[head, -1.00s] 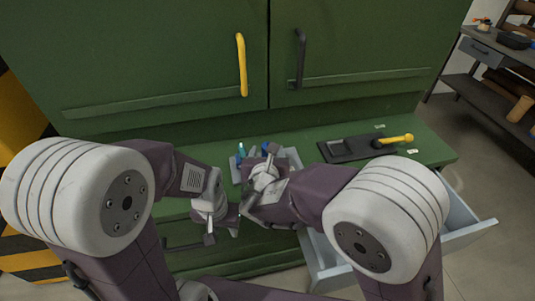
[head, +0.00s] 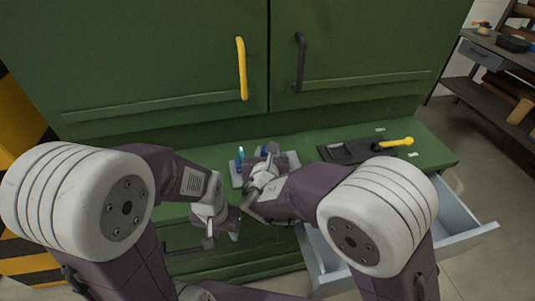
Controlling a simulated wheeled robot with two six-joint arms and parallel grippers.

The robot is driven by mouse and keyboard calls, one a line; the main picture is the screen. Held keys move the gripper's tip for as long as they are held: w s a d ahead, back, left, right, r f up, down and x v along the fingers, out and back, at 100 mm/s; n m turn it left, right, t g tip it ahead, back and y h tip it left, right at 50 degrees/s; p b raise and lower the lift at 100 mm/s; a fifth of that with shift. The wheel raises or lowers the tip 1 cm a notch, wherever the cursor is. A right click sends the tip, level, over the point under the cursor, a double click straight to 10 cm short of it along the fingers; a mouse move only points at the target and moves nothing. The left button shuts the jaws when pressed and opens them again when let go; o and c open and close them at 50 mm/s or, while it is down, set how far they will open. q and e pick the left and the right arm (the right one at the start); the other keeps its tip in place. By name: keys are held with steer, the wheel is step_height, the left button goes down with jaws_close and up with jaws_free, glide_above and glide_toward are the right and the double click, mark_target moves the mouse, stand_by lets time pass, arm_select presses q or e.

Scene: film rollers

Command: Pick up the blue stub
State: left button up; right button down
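A slim blue piece with a pale teal top (head: 240,157) stands upright at the left end of a grey tray (head: 235,181) on the green bench. A second small blue piece (head: 264,149) shows behind my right wrist, partly hidden; I cannot tell which of the two is the blue stub. My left gripper (head: 234,236) points down in front of the bench edge, apart from both blue pieces; its finger gap is not clear. My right gripper is over the front of the tray, mostly hidden by its own wrist, and its fingers cannot be made out.
A black plate with a yellow-handled lever (head: 396,142) lies on the bench at right. An open grey drawer (head: 463,232) juts out below it. Green cabinet doors with yellow (head: 241,68) and black (head: 300,60) handles rise behind.

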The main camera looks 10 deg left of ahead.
steer(key=r, duration=0.1)
steer(key=r+p, duration=0.1)
steer(key=r, duration=0.2)
steer(key=shift+d+r, duration=0.3)
steer(key=shift+d, duration=0.05)
steer(key=s+d+r, duration=0.1)
steer(key=d+r, duration=0.5)
steer(key=d, duration=0.5)
steer(key=shift+s+p, duration=0.2)
steer(key=shift+p, duration=0.1)
